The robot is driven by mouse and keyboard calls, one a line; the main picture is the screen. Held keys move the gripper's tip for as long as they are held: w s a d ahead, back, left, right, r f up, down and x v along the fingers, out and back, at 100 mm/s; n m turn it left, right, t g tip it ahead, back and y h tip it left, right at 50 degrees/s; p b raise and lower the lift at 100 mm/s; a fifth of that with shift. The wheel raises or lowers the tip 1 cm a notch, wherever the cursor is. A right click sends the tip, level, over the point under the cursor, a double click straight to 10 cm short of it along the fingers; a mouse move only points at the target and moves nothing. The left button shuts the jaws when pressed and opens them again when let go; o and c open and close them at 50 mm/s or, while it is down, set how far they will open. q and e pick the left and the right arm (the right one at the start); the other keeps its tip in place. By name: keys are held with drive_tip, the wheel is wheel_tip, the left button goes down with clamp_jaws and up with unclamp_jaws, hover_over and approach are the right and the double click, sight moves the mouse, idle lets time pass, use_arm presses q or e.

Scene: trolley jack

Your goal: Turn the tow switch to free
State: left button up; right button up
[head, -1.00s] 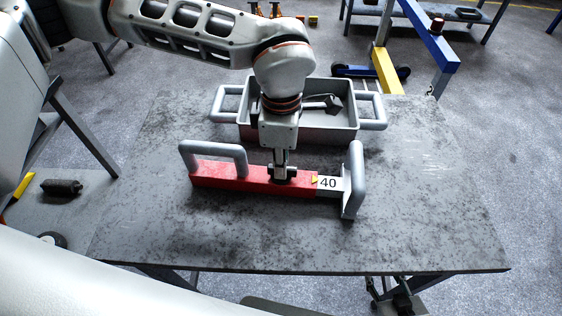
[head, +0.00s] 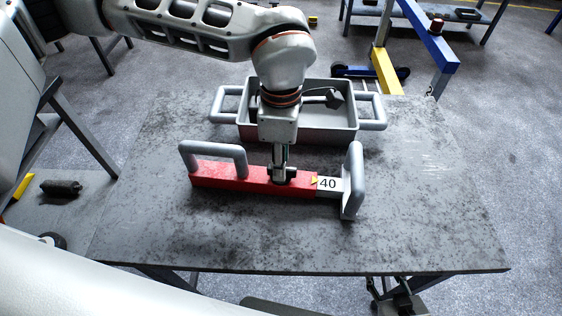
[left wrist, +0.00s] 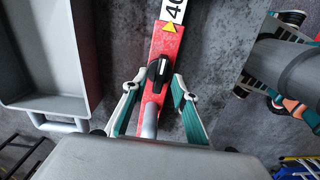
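A red bar (head: 225,176) with a grey handle at each end and a "40" label lies on the table. A small black switch (left wrist: 158,71) sits on top of it near the yellow arrow, as the left wrist view shows. My left gripper (head: 283,172) points down over the bar and hides the switch in the head view. In the left wrist view the fingers (left wrist: 157,84) are spread, one on each side of the bar and close to the switch. Whether they touch it I cannot tell. My right gripper is not in view.
A grey tray with side handles (head: 344,134) stands behind the bar and holds a grey tool (head: 333,98). The table's right side and front (head: 430,220) are clear. A blue and yellow frame (head: 388,72) stands beyond the table.

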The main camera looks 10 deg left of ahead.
use_arm(q)
wheel_tip(320, 180, up, 11)
drive_tip(key=shift+f, duration=0.15)
idle(0.6)
